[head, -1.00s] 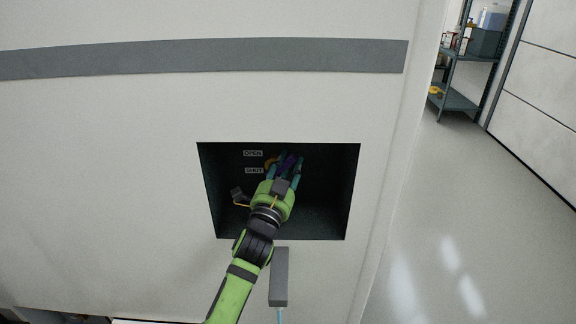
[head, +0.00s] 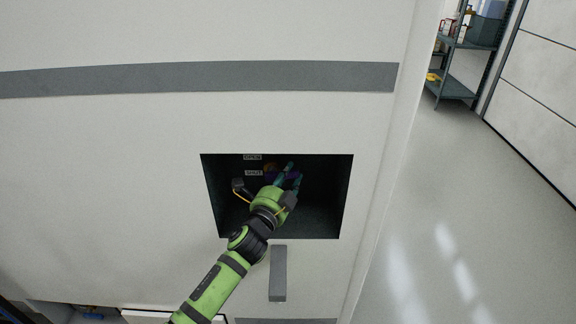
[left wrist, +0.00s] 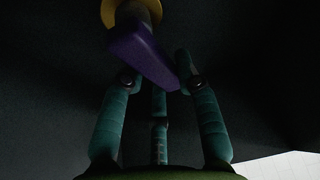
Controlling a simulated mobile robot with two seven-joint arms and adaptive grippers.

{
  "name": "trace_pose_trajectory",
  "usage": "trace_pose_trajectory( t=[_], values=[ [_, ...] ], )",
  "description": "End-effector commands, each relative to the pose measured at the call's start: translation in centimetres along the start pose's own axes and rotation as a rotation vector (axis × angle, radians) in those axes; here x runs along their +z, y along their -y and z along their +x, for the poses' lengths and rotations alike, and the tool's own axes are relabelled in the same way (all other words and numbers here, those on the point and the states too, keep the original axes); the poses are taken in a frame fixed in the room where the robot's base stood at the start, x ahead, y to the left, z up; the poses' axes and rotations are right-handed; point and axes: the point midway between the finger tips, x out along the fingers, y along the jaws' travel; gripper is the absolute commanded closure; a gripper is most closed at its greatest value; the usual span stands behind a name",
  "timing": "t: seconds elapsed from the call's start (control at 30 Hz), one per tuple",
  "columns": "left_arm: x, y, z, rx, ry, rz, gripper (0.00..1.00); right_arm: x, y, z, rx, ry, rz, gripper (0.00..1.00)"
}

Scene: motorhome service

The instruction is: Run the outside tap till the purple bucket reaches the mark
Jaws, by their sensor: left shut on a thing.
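A tap with a purple lever (head: 283,176) and a brass-coloured body (head: 270,168) sits inside a dark square recess (head: 325,205) in the white wall. In the left wrist view the purple lever (left wrist: 143,55) runs from a yellow ring (left wrist: 122,12) down between teal fingers. My left gripper (head: 288,178) is inside the recess, shut on the lever. Labels OPEN (head: 252,157) and SHUT (head: 253,173) are left of the tap, OPEN above SHUT. The fingers partly hide the lever. I see no purple bucket and no mark. My right gripper is not in view.
A grey upright bar (head: 278,273) is below the recess. A shelf unit (head: 455,88) with bottles and bins stands far right. Open floor (head: 440,190) lies right of the wall.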

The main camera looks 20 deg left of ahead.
Motion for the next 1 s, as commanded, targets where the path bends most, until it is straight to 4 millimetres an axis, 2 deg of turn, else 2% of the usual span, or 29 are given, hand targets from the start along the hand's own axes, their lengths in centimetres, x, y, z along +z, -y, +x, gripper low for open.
trace_pose_trajectory(
  t=[0.03, 0.3, 0.87, 0.9, 0.93, 1.0],
  values=[
    [0.0, 0.2, 0.0, 0.014, 0.000, 0.029, 1.00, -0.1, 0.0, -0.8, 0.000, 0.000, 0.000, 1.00],
    [0.1, -0.5, -0.1, 0.056, 0.000, 0.129, 1.00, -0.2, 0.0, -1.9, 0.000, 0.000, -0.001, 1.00],
    [0.2, -0.9, -0.1, 0.068, 0.001, 0.161, 1.00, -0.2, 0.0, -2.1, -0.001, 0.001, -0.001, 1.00],
    [0.2, -0.9, -0.1, 0.068, 0.001, 0.161, 0.56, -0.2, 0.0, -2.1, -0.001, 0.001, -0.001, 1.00],
    [0.2, -0.9, -0.1, 0.068, 0.001, 0.161, 0.44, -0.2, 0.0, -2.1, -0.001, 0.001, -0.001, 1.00],
    [0.2, -0.9, -0.1, 0.068, 0.001, 0.160, 0.43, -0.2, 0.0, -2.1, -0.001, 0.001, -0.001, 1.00]
  ],
)
